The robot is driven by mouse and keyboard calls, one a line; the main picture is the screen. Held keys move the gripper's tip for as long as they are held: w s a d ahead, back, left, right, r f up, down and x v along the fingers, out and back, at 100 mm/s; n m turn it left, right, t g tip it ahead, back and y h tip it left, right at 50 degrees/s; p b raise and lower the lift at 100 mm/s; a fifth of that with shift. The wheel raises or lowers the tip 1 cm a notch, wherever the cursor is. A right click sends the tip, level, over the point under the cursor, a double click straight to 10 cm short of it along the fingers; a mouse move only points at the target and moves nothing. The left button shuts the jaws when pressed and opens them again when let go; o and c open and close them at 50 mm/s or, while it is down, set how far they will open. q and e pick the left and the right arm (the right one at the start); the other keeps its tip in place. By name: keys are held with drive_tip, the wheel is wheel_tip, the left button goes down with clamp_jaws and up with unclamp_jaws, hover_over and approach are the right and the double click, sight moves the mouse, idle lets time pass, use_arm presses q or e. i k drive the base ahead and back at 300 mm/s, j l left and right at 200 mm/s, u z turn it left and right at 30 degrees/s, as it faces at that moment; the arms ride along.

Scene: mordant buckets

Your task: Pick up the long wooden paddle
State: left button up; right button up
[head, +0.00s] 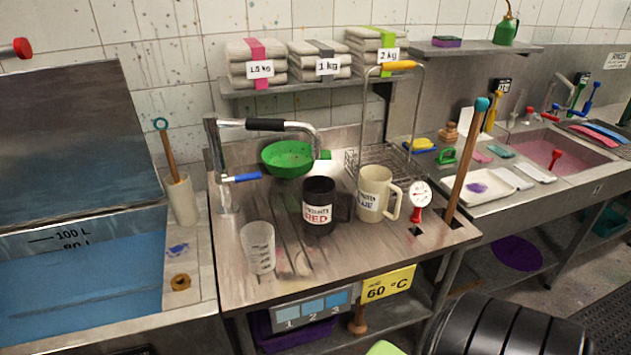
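A long wooden pole with a teal tip (466,160), which looks like the long paddle, stands tilted in a dark slot at the right end of the steel table (350,262). Its top leans right and its lower end is hidden below the tabletop. A shorter wooden handle with a teal ring (168,155) stands in a pale holder (183,203) at the left. Neither of my grippers shows in the head view.
A red-handled dial thermometer (418,205) stands just left of the pole. Two mugs, black (318,212) and cream (372,200), a clear beaker (258,255) and a wire basket (385,158) are also on the table. A black ribbed object (505,330) fills the lower right.

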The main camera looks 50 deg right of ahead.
sight(481, 105)
drive_tip(key=z, duration=2.4)
